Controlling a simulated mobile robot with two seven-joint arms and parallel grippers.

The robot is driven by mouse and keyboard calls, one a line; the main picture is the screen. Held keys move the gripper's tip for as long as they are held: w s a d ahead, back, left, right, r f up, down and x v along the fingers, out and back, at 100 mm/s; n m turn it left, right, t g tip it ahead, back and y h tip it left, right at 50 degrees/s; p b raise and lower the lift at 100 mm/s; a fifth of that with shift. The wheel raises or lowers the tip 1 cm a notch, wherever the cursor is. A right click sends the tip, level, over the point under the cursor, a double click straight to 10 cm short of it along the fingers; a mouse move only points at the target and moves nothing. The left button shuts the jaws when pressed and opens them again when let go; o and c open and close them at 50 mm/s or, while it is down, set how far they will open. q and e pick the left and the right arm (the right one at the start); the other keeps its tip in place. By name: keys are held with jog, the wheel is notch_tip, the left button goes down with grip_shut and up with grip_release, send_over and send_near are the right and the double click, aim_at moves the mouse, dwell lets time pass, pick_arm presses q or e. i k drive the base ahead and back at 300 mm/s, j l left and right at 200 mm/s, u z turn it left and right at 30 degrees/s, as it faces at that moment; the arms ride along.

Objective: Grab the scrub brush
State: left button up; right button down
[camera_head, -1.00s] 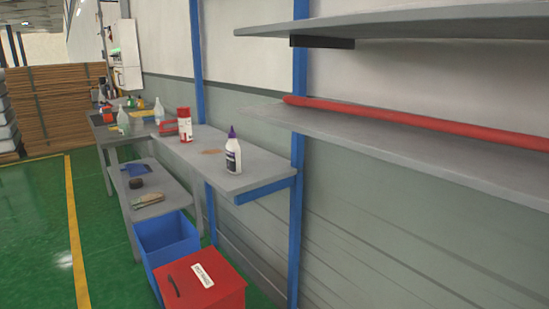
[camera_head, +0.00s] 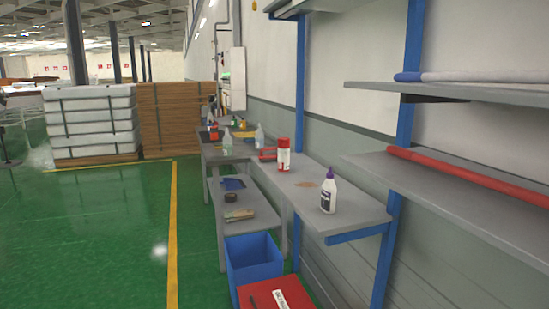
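A small tan, wooden-looking item (camera_head: 239,215) lies on the low grey shelf (camera_head: 256,222) under the workbench. It looks like the scrub brush, but it is too small to be certain. A dark round item (camera_head: 230,198) and a blue dustpan-like item (camera_head: 233,184) lie behind it on the same shelf. Neither of my grippers shows in the head view.
A blue bin (camera_head: 252,262) and a red box (camera_head: 277,295) stand on the floor before the bench (camera_head: 352,213). A white bottle (camera_head: 328,192) and a red-and-white container (camera_head: 283,155) stand on top. Green floor (camera_head: 110,225) at left is clear.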

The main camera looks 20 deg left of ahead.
aim_at(270, 157)
jog(key=j+u, duration=0.1)
jog(key=u, duration=2)
jog(key=i+j, duration=0.1)
jog(key=j, duration=0.25)
jog(key=j+u, duration=0.1)
jog(key=j, duration=0.3)
jog(key=i+j, duration=0.15)
jog(key=j, duration=0.2)
jog(key=i+j+z, duration=0.3)
jog(key=i+j, duration=0.55)
jog(key=i, duration=0.15)
jog(key=i+z, duration=0.35)
jog(key=i, duration=0.4)
jog(key=i+z, duration=0.3)
jog(key=i, duration=0.4)
jog(key=i+z, duration=0.35)
jog(key=i+j+z, duration=0.15)
jog(key=i+z, duration=0.2)
jog(key=i, duration=0.15)
jog(key=i+j+z, duration=0.35)
jog(key=i+z, duration=0.25)
jog(key=z, duration=0.15)
jog(key=i+j+z, duration=0.25)
jog(key=z, duration=0.2)
jog(key=i+j+z, duration=0.2)
jog(key=z, duration=0.2)
jog(key=i+j, duration=0.05)
